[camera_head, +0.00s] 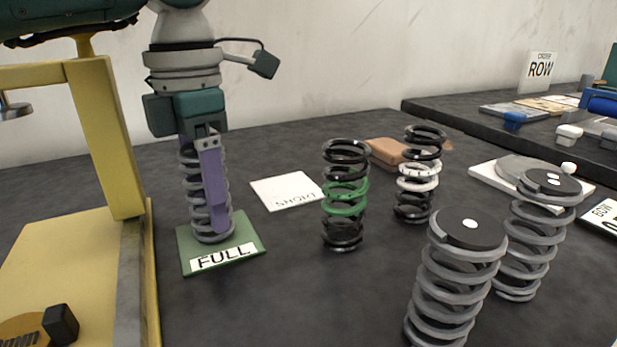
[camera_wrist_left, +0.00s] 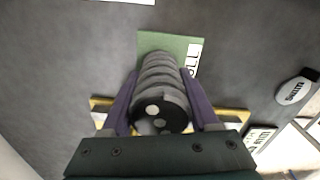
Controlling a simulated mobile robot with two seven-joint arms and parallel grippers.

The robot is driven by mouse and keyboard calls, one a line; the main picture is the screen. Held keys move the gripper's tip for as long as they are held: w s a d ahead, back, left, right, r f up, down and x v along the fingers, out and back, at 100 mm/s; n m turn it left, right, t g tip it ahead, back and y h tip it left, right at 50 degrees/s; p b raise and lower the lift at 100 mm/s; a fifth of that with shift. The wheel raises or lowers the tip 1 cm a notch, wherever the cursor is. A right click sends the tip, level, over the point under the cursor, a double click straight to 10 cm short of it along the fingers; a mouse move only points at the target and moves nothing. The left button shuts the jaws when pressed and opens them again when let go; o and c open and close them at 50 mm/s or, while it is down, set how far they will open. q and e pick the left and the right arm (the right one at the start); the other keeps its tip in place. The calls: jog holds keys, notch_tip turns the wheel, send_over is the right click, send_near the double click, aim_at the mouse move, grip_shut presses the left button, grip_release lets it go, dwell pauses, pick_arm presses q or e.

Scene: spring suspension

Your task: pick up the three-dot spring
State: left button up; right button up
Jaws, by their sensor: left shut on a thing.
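My left gripper (camera_head: 207,185) is shut on a grey coil spring (camera_head: 190,188), its purple fingers on either side of the coils. The spring is upright over the green FULL mat (camera_head: 248,238), its lower end at or just above the mat; I cannot tell whether it touches. In the left wrist view, the spring's dark top cap (camera_wrist_left: 158,118) shows at least two pale dots; a third is not clear. My left gripper also shows there (camera_wrist_left: 162,105). In the head view, the cap is hidden by the gripper. My right gripper is not in view.
A one-dot grey spring (camera_head: 455,275) and a two-dot grey spring (camera_head: 538,235) stand at front right. A green-banded black spring (camera_head: 345,195) and a white-banded one (camera_head: 418,175) stand mid-table. A yellow frame (camera_head: 108,140) is close left. A white SHORT card (camera_head: 285,190) lies clear.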

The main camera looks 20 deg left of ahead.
pick_arm(q)
grip_shut()
jog(key=shift+r, duration=0.15)
